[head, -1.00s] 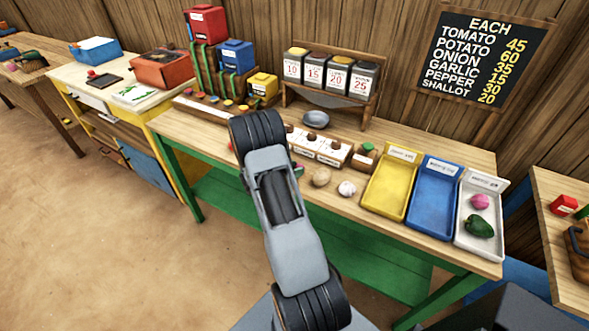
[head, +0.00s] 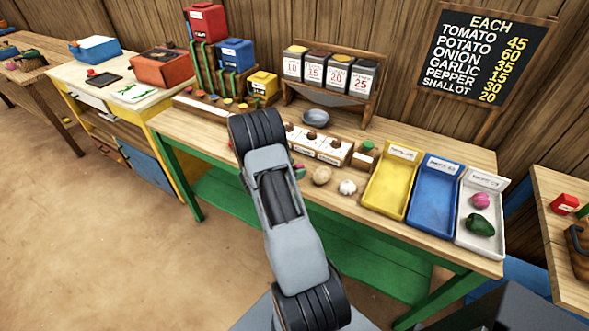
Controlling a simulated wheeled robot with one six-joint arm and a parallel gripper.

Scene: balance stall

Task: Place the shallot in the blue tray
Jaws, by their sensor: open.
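The blue tray (head: 432,203) lies empty on the green-legged stall table, between the yellow tray (head: 389,190) and the white tray (head: 468,238). I cannot pick out the shallot for certain. A small reddish and green thing (head: 299,167) shows just right of my arm, partly hidden by it. A pink round vegetable (head: 480,200) and a dark green pepper (head: 480,223) lie in the white tray. A potato (head: 322,176) and a garlic bulb (head: 348,187) lie left of the yellow tray. My arm covers the table's middle left, and my gripper does not show.
A wooden rack with white cards (head: 330,152) and a grey bowl (head: 315,115) stand behind the vegetables. Labelled bins (head: 330,71) are at the back. A price board (head: 487,57) leans at the right. Side tables stand left and right.

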